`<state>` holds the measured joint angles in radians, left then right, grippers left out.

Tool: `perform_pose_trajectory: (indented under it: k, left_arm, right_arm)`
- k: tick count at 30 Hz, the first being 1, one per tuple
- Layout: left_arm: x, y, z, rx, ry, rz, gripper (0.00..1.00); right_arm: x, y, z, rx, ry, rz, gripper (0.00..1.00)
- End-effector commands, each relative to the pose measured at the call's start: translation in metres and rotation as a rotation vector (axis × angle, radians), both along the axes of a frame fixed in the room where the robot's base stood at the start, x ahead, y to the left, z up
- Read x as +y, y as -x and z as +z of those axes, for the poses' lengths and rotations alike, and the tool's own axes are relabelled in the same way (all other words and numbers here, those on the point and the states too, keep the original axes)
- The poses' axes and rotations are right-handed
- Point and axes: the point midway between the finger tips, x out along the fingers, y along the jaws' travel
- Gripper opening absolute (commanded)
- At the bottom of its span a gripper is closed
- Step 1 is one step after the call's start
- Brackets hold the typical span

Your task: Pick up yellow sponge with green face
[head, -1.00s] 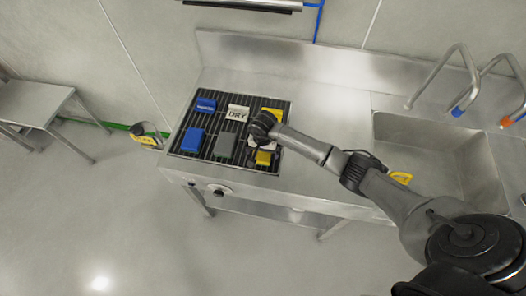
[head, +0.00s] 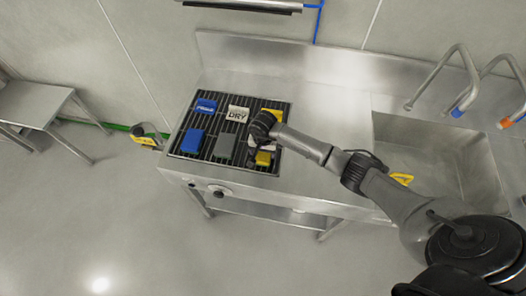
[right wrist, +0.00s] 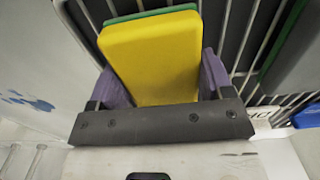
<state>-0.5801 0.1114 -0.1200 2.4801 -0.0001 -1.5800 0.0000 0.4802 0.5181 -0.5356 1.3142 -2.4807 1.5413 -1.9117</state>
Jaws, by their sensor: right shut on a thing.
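The yellow sponge with a green face (right wrist: 152,55) sits between the two purple fingers of my right gripper (right wrist: 162,80) in the right wrist view. The gripper is shut on it, and the green face shows as a thin strip along its far edge. In the head view the sponge (head: 263,158) shows as a small yellow block at the front right of the black slatted rack (head: 209,154). My right gripper (head: 262,146) is over it, partly hidden by its own wrist. I cannot tell whether the sponge touches the rack. My left gripper is not in view.
The rack also holds blue blocks (head: 192,141), a grey-green block (head: 224,147), a white "DRY" block (head: 237,113) and another yellow item (head: 275,113) behind my wrist. A sink basin (head: 430,160) with taps lies to the right. Steel counter between them is mostly clear.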

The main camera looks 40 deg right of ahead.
Motion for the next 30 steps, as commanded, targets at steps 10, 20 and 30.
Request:
perform_pose_trajectory:
  k: [10,20,30]
  left_arm:
    - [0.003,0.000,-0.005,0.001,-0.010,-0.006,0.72]
    - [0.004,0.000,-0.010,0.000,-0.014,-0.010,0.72]
    - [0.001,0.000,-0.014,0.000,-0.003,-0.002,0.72]
  right_arm:
    - [-0.014,0.013,0.045,0.000,0.006,0.001,0.52]
    - [-0.053,0.059,0.081,0.001,0.005,0.002,0.52]
    - [-0.074,0.084,0.102,0.001,0.002,0.001,0.52]
